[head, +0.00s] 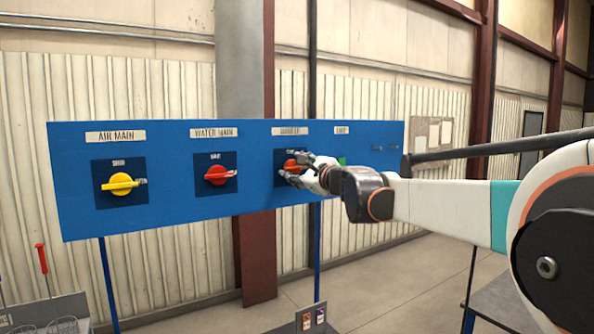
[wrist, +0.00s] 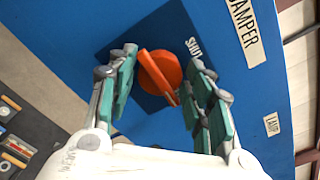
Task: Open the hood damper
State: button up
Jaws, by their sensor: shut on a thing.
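The hood damper switch is a red-orange rotary knob (head: 291,164) on a dark square plate, under a label reading DAMPER in the wrist view. My gripper (head: 297,168) is at this knob, its fingers shut on it from both sides. The knob also shows between the fingers in the wrist view (wrist: 160,72). The opposite mark is hidden behind a finger.
The blue panel (head: 180,135) also bears a yellow AIR MAIN knob (head: 120,183) and a red WATER MAIN knob (head: 216,175), both with bars to the right. A green part (head: 342,161) shows right of my gripper. A red-handled tool (head: 42,258) stands lower left.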

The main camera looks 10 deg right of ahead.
jog(key=shift+f, duration=0.15)
jog(key=o, duration=0.9)
jog(key=shift+c, duration=0.2)
jog(key=shift+w+d, duration=0.1)
jog(key=shift+d, duration=0.1)
jog(key=shift+s, duration=0.4)
jog(key=v, duration=1.1)
jog(key=shift+s, duration=0.2)
jog(key=shift+d, duration=0.15)
